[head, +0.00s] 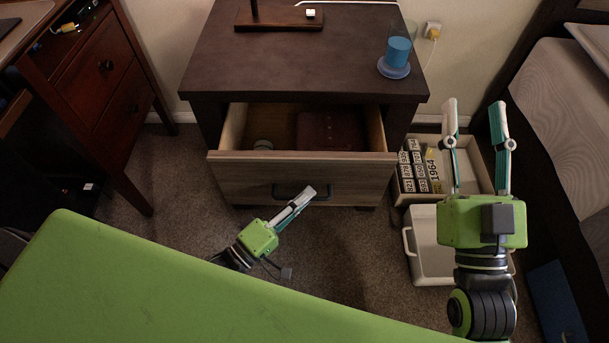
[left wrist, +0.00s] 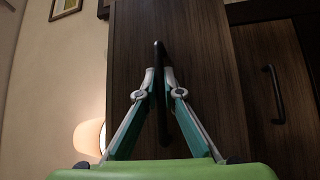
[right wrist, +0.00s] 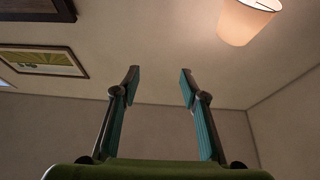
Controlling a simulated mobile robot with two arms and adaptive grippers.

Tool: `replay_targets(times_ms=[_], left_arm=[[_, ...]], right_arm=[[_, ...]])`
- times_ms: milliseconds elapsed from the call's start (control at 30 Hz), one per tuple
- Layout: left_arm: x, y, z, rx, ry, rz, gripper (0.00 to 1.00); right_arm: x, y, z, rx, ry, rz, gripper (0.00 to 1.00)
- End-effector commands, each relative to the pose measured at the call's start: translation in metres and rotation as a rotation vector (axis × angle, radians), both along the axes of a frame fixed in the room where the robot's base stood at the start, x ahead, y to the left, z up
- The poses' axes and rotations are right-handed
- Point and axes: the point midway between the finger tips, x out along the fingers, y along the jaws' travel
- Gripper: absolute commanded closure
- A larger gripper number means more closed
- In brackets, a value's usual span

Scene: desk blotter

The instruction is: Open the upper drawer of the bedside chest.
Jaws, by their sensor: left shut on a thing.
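The bedside chest (head: 290,50) stands at the back centre with a dark top. Its upper drawer (head: 245,178) is pulled out, and its inside shows. My left gripper (head: 308,191) is at the front of this drawer, by the dark bar handle (head: 287,190). In the left wrist view, the two fingers of my left gripper (left wrist: 159,76) are closed on the black handle (left wrist: 161,105). A second handle (left wrist: 273,93) shows on the panel beside it. My right gripper (head: 476,110) is raised at the right, open and empty; the right wrist view also shows its fingers apart (right wrist: 159,75).
A dark red book-like thing (head: 330,130) and a small round thing (head: 263,145) lie in the drawer. Crates (head: 448,144) stand on the floor at right, a desk (head: 95,75) at left, a bed (head: 575,110) at far right.

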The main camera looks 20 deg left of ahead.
Motion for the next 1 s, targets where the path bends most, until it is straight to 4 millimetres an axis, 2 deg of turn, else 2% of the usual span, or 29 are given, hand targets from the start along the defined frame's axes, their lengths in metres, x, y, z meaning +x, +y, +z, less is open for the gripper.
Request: replay_targets(times_ms=[100,233,500,600,800,1000], left_arm=[[-0.022,-0.005,0.001,0.0,0.007,0.0,1.0],[-0.046,-0.012,0.001,-0.001,0.006,0.001,1.0],[-0.103,-0.028,0.0,-0.001,0.007,0.001,1.0],[-0.123,-0.034,0.0,0.0,0.007,0.001,1.0],[-0.153,-0.043,-0.001,0.001,0.004,0.001,1.0],[-0.168,-0.047,-0.001,0.002,0.002,0.001,1.0]], right_arm=[[0.011,-0.002,-0.029,-0.044,0.158,-0.01,0.6],[0.017,-0.005,-0.065,-0.088,0.323,-0.02,0.6],[0.008,-0.016,-0.133,-0.166,0.63,-0.038,0.6],[0.002,-0.02,-0.151,-0.186,0.71,-0.042,0.6],[-0.008,-0.025,-0.173,-0.209,0.812,-0.048,0.6],[-0.013,-0.027,-0.182,-0.22,0.856,-0.051,0.6]])
